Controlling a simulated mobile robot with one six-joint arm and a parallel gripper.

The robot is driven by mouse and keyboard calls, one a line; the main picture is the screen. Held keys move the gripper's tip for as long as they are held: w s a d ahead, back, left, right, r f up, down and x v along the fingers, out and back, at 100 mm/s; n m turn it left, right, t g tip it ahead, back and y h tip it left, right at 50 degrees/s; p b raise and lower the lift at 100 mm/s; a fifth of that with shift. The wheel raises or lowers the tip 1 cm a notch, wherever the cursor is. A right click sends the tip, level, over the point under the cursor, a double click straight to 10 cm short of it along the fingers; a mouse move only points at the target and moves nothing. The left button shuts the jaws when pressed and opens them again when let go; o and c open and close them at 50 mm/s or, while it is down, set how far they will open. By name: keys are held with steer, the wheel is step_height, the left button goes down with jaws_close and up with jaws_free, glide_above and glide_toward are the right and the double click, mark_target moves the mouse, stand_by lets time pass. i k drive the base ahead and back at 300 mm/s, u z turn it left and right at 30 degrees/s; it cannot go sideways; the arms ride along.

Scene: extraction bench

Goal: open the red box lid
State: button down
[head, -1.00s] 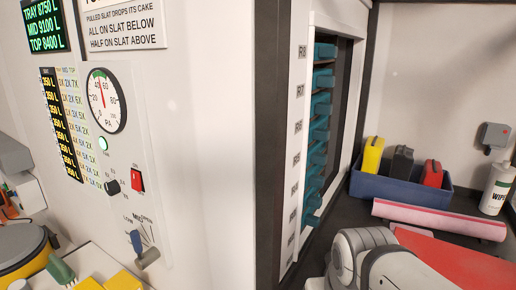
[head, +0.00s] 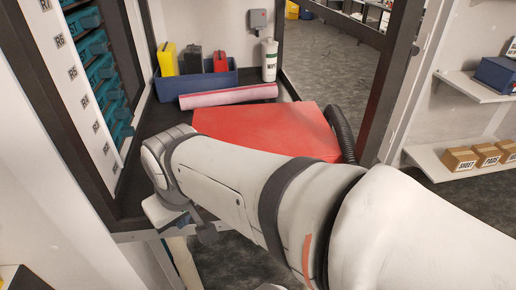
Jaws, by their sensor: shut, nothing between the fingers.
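The red box (head: 268,128) is on the dark bench in the middle of the head view. Its broad, flat red top lies level and looks closed. My arm crosses in front of it and hides its near side, so I cannot see a front edge, latch or handle. The arm's far joint is at the left of the box, with a wrist part hanging below it near the bench's front edge. The gripper's fingers do not show.
A blue bin (head: 204,83) with yellow, black and red items stands behind, with a pink roll (head: 228,96) before it. A white bottle (head: 269,60) stands at the back. A black ribbed hose (head: 341,132) runs right of the box. A rack with teal handles (head: 106,91) is left.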

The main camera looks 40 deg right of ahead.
mark_target(301, 128)
steer(key=z, duration=0.75)
steer(key=i, duration=0.1)
steer(key=z, duration=0.85)
